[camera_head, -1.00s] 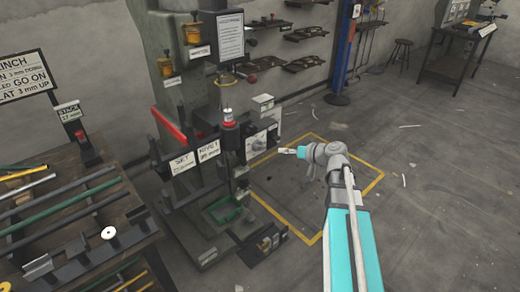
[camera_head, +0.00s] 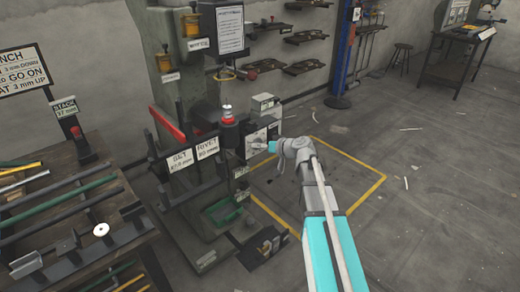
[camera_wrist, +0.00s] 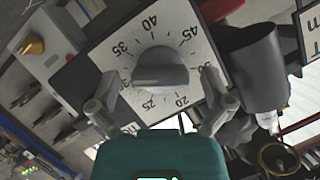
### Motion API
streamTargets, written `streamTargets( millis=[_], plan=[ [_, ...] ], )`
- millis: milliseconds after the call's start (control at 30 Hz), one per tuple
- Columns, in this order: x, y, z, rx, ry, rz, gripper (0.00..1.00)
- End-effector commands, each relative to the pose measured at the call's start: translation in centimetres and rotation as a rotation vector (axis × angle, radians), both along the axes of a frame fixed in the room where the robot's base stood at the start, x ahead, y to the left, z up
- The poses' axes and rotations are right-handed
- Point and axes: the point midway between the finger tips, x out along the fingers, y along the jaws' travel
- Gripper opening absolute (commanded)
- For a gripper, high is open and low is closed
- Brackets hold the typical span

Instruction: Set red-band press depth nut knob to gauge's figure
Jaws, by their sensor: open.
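The press (camera_head: 180,60) is a grey-green column with a red strip (camera_head: 166,125) on its side. The dial plate (camera_head: 256,138) sits on its right side. In the wrist view the white dial plate (camera_wrist: 185,30) carries figures from about 20 to 45 and beyond around a round grey knob (camera_wrist: 160,68). A raised bar crosses the knob; I cannot tell which end is the pointer. My gripper (camera_wrist: 160,88) is open, one finger either side of the knob's lower part, contact unclear. In the head view my gripper (camera_head: 262,147) is close to the plate.
A SET sign (camera_head: 180,160) and a RIVET sign (camera_head: 207,148) stand on the press; their figures are blurred. A STACK sign (camera_head: 64,107) stands on the left bench, seemingly reading 27 mm. A dark cylinder (camera_wrist: 255,65) is close right of the dial. Yellow-marked floor (camera_head: 340,190) is open.

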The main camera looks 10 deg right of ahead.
Motion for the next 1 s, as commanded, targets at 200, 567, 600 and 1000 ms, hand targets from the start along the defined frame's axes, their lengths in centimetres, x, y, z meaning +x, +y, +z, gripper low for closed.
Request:
streamTargets(
  millis=[200, 567, 600, 1000],
  plan=[
    [0.39, 0.36, -0.19, 0.0, 0.0, 0.0, 1.0],
    [0.38, 0.37, -0.17, 0.0, 0.0, 0.0, 0.74],
    [0.38, 0.37, -0.17, 0.0, 0.0, 0.0, 0.67],
    [0.39, 0.37, -0.19, 0.004, 0.002, 0.0, 0.21]
  ],
)
